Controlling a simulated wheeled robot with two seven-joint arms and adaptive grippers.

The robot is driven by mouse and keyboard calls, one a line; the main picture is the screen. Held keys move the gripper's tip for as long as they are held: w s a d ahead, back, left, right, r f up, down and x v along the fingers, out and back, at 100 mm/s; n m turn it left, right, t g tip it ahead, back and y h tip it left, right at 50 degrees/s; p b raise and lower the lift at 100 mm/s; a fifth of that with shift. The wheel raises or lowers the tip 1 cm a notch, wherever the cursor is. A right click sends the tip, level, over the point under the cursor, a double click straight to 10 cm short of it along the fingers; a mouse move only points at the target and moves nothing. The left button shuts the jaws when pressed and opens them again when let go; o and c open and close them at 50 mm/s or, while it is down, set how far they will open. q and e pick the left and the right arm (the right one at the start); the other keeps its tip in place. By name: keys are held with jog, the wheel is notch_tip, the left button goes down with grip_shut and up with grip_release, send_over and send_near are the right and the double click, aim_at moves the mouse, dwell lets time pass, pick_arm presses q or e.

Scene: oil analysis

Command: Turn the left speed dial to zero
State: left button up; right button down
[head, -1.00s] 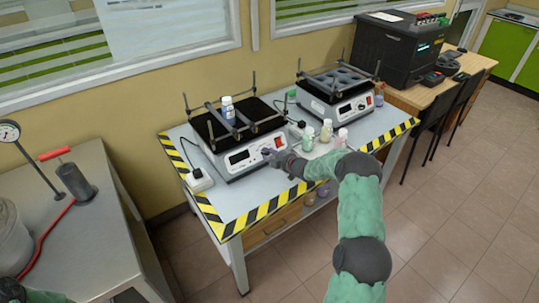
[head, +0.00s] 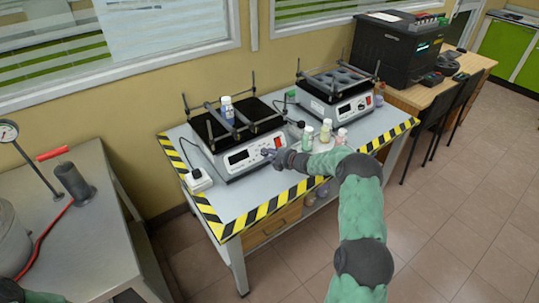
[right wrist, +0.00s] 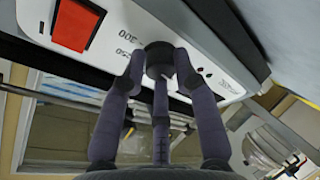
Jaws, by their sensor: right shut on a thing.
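The left shaker (head: 233,172) stands on the table with hazard-striped edges, its white front panel facing me. My right gripper (head: 270,153) is at the right part of that panel. In the right wrist view, the fingers of my right gripper (right wrist: 158,62) are closed around the black speed dial (right wrist: 158,50), touching it. Numbers such as 300 and 250 are printed beside the dial. The dial's pointer is hidden, so its setting cannot be read. A red switch (right wrist: 76,24) sits beside it on the panel. My left gripper is not visible.
A small bottle (head: 227,104) stands on the left shaker. The right shaker (head: 352,106) is behind to the right. Several small bottles, one green-tinted (head: 326,130), stand near my right forearm. A white power strip (head: 198,181) lies left of the left shaker.

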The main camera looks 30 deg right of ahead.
jog(key=shift+a+n, duration=0.3)
jog(key=shift+n, duration=0.7)
jog(key=shift+a+f+g, duration=0.1)
jog(key=shift+f+g, duration=0.05)
jog(key=shift+g, duration=0.15)
jog(key=c, duration=1.2)
grip_release()
jog(key=shift+o, duration=1.2)
jog(key=shift+w, duration=0.1)
jog(key=v, duration=1.2)
